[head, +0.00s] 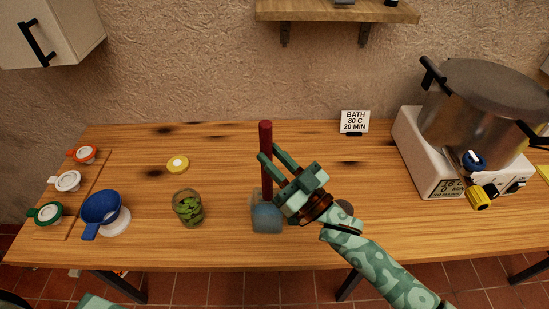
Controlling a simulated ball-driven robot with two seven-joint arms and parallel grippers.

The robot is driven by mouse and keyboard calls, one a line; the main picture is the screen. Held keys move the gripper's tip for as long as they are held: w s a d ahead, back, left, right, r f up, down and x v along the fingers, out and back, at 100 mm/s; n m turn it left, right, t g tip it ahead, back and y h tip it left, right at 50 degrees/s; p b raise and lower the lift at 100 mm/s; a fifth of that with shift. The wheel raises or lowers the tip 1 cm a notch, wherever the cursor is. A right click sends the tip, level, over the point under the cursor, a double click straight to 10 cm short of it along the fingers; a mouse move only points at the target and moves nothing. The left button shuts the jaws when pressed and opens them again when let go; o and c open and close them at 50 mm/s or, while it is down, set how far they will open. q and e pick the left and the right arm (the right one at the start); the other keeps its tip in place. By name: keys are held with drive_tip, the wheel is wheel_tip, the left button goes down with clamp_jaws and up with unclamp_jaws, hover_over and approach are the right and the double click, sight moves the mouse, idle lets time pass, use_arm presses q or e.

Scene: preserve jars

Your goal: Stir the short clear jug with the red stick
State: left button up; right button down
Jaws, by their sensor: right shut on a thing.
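The red stick (266,150) stands upright in the middle of the table. Its lower end goes down into or behind the short clear jug (267,218), which holds something blue; the exact end is hard to see. My right gripper (268,165) is shut on the stick above the jug, with its arm coming in from the lower right. The gripper and wrist hide part of the jug's right side. My left gripper is not seen.
A glass jar with green pieces (188,208) stands left of the jug. A large pot (475,105) on a white heater (412,150) stands at the right. A small sign (354,121) stands behind.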

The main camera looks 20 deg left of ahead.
sight(271, 137)
drive_tip(key=shift+r, duration=0.1)
wheel_tip(271, 137, up, 5)
drive_tip(key=p, duration=0.4)
drive_tip(key=shift+p, duration=0.4)
